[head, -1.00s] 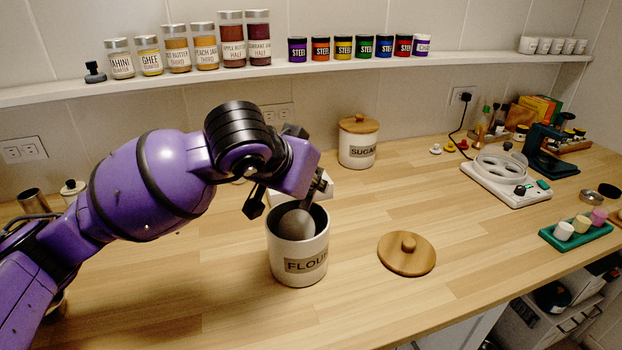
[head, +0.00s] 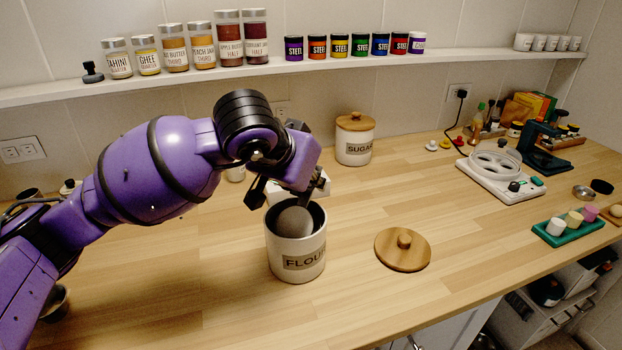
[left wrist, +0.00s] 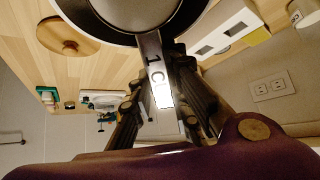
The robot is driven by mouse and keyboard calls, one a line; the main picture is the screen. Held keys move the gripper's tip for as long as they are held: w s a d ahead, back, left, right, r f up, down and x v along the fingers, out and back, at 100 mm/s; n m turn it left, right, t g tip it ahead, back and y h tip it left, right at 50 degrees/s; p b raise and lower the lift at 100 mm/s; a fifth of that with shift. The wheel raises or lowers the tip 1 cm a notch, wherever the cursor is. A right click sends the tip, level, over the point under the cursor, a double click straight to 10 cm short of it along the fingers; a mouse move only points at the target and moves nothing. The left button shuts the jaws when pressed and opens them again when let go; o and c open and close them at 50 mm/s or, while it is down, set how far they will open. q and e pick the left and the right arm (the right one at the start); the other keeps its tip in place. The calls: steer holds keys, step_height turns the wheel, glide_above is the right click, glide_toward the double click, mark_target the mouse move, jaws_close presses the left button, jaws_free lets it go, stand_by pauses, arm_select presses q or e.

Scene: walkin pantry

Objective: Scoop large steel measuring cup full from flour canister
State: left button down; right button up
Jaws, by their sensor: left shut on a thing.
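The flour canister (head: 297,262), white with a FLOUR label, stands upright and open on the counter. The steel measuring cup's grey rounded bowl (head: 293,221) is inside its mouth, with the bowl's underside toward the head camera. My left gripper (head: 284,192) is just above the canister rim, shut on the cup's handle. The left wrist view shows the fingers on both sides of the handle (left wrist: 155,68), which is marked 1 CU. The bowl (left wrist: 135,8) is cut off at the top there. The flour and the cup's contents are hidden. My right gripper is not in view.
The wooden lid (head: 403,249) lies right of the canister. A sugar canister (head: 354,147) stands behind. A white box (head: 318,187) is close behind the flour canister.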

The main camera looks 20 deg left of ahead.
arm_select(q)
steer(key=shift+r+p, duration=0.5)
steer(key=shift+r, duration=1.1)
steer(key=shift+r+p, duration=0.4)
steer(key=shift+r, duration=0.55)
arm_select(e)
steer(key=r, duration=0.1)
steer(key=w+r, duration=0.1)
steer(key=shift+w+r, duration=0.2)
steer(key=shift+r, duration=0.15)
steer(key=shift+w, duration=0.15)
arm_select(q)
steer(key=shift+w+r+p, duration=0.1)
steer(key=shift+w+p, duration=0.05)
steer(key=shift+p, duration=0.25)
steer(key=shift+w+r+g+p, duration=0.2)
steer(key=shift+g+p, duration=0.25)
steer(key=shift+g, duration=0.15)
steer(key=shift+w+d+r+g+p, duration=0.1)
steer(key=shift+w+g+p, duration=0.05)
steer(key=shift+g+p, duration=0.25)
steer(key=shift+w+r+y, duration=0.1)
steer(key=shift+y, duration=0.2)
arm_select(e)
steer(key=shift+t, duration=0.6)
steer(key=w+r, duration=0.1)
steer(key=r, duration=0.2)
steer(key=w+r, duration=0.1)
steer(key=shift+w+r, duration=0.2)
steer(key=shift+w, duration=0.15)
